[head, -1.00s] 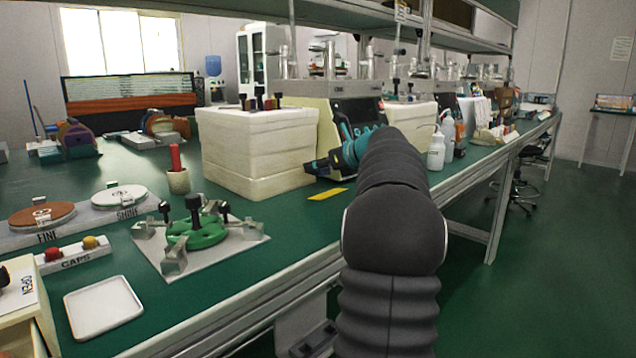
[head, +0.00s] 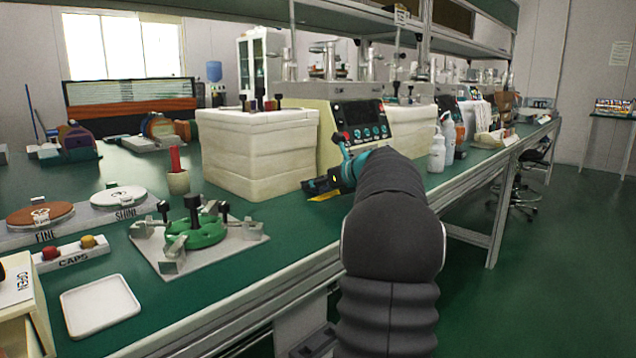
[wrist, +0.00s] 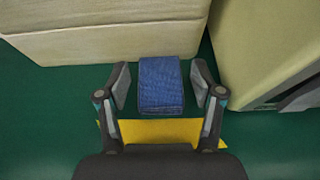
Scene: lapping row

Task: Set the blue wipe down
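The blue wipe (wrist: 161,86) is a folded textured pad in the wrist view, lying between my fingers at the far edge of a yellow strip (wrist: 160,131). My gripper (wrist: 161,83) is open, with a gap between each finger and the wipe's sides. In the head view my gripper (head: 322,184) is low over the bench, beside the cream block, and the yellow strip (head: 325,196) shows just below it. I cannot make out the wipe in the head view; my gripper likely hides it.
A cream block (head: 258,155) stands left of my gripper and a control-panel machine (head: 362,122) behind it. A green fixture (head: 195,232), a white tray (head: 100,305) and a red-handled pot (head: 178,181) are further left. White bottles (head: 437,154) stand right.

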